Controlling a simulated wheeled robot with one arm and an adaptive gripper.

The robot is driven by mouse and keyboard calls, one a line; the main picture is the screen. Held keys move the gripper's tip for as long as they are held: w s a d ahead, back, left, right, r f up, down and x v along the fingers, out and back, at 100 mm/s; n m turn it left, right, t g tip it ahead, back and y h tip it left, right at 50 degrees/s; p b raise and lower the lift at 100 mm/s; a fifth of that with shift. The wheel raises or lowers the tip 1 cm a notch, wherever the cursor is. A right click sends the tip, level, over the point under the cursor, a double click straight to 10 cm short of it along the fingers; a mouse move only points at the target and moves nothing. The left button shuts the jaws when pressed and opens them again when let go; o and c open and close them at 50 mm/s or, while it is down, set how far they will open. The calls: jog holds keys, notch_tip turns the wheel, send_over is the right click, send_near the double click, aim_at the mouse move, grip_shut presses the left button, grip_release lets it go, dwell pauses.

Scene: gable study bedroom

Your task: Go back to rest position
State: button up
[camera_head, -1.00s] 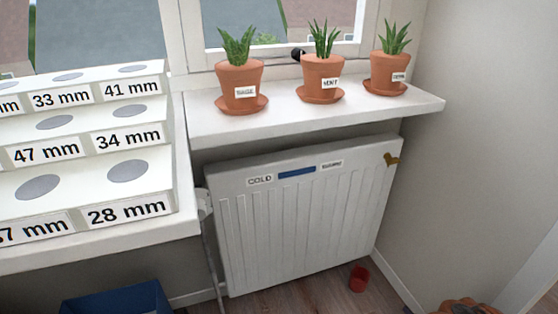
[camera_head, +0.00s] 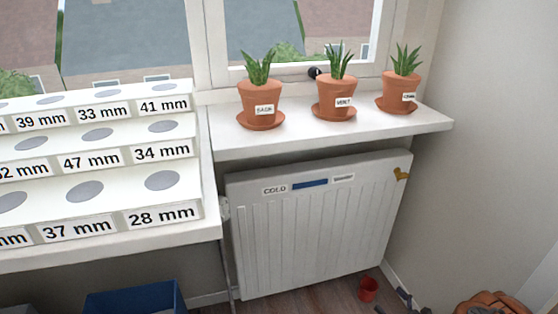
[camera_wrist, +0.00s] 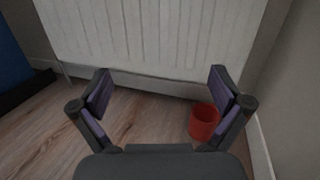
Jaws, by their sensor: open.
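My gripper (camera_wrist: 160,88) is open and empty in the wrist view, its two dark fingers spread wide above the wooden floor. It faces the lower part of a white radiator (camera_wrist: 150,35). A red cup (camera_wrist: 203,122) stands on the floor by the right finger, apart from the grip and partly hidden by that finger. In the head view the radiator (camera_head: 310,225) hangs under the window sill, and the red cup (camera_head: 368,288) stands on the floor below its right end. A small dark part at the lower right of the head view may be my gripper; I cannot tell.
A stepped white rack (camera_head: 100,215) with millimetre labels stands at left on a white desk top (camera_head: 110,256). Several potted plants stand on the sill (camera_head: 225,142). A blue bin (camera_head: 135,298) is below the desk. A brown bag (camera_head: 490,305) lies at lower right.

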jog(key=w+a+r+n+g+y+p, duration=0.1)
jog(key=a+r+n+g+y+p, duration=0.15)
jog(key=a+r, duration=0.4)
jog(key=w+a+r+n+g+y+p, duration=0.1)
jog(key=a+r+n+g+y+p, duration=0.2)
jog(key=r, duration=0.7)
jog(key=w+a+r+n+g+y+p, duration=0.1)
jog(key=w+a+r+n+g+y, duration=0.15)
jog(key=a+r, duration=0.45)
jog(key=s+a+r+n+g+p, duration=0.3)
jog(key=a+r, duration=0.1)
jog(key=r, duration=0.3)
jog(key=s+a+r+n+g+h+p, duration=0.1)
jog(key=s+a+r+n+g+p, duration=0.2)
jog(key=r, duration=0.4)
jog(key=s+a+r+n+g+p, duration=0.25)
jog(key=s+a+r+n, duration=0.2)
jog(key=r, duration=0.35)
jog(key=s+a+r+n+g+h+p, duration=0.2)
jog(key=s+r+n+g+h+p, duration=0.15)
jog(key=s+r, duration=0.35)
jog(key=s+a+r+n+g+h+p, duration=0.2)
jog(key=s+r+n+h+p, duration=0.15)
jog(key=s+r+p, duration=0.35)
jog(key=s+d+r+n+t+h+p, duration=0.4)
jog(key=s+d+r+h+p, duration=0.4)
jog(key=s+d+r, duration=0.3)
jog(key=shift+s+d+r+h, duration=0.15)
jog(key=shift+s+r+h, duration=0.1)
jog(key=shift+s+h, duration=0.85)
